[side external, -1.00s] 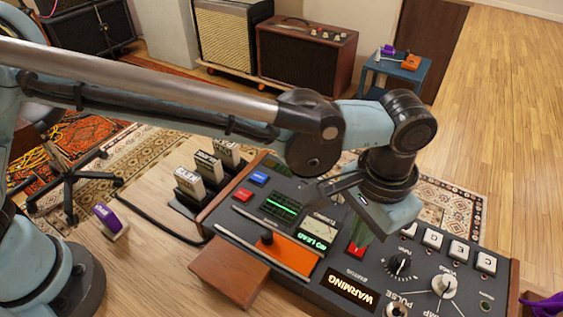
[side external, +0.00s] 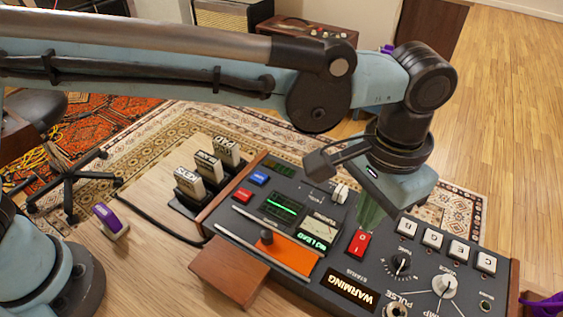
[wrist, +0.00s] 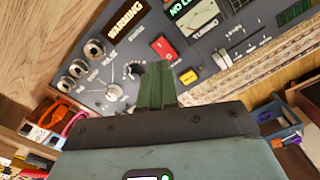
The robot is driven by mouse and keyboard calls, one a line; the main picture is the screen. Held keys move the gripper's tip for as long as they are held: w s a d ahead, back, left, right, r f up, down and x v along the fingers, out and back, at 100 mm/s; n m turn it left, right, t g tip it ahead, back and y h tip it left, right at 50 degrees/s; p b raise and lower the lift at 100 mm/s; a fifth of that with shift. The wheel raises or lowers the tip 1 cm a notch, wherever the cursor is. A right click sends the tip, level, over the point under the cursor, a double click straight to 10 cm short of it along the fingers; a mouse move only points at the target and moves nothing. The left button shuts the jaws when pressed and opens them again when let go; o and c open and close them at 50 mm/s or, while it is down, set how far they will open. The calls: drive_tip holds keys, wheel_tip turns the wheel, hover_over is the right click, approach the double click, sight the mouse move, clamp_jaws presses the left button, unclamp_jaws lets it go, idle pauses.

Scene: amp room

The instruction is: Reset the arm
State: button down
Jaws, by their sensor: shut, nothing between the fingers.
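My gripper (side external: 369,214) hangs above the right-hand middle of a dark control console, close to its red rocker switch (side external: 359,244). Its green fingers are together and hold nothing. In the wrist view the shut fingers (wrist: 157,85) stand in front of the console panel (wrist: 130,40), with the red switch (wrist: 164,47) just beyond them. I cannot tell the exact gap between the fingertips and the panel. The console (side external: 290,205) shows a lit "WARMING" display (side external: 352,290) and a "NO LEAD" sign (side external: 316,243).
A row of white buttons (side external: 432,238) and several knobs (side external: 444,286) lie right of the switch. An orange slider plate (side external: 285,256) is to its left. A purple-topped item (side external: 111,220) lies on the wooden table (side external: 150,270).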

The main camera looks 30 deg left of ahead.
drive_tip(key=w+a+r+n+t+h, duration=0.1)
drive_tip(key=w+a+r+n+t, duration=0.15)
drive_tip(key=a, duration=0.75)
drive_tip(key=w+a+r+n+t, duration=0.1)
drive_tip(key=a+r, duration=0.2)
drive_tip(key=a, duration=0.8)
drive_tip(key=s+a+f+n+t, duration=0.1)
drive_tip(key=s+a+f+t, duration=0.1)
drive_tip(key=a, duration=0.6)
drive_tip(key=s+a+f+n+t+y, duration=0.1)
drive_tip(key=s+a, duration=0.3)
drive_tip(key=a, duration=0.5)
drive_tip(key=shift+s+f+t, duration=0.2)
drive_tip(key=shift+f+t, duration=0.15)
drive_tip(key=shift+f, duration=0.35)
drive_tip(key=shift+n, duration=0.25)
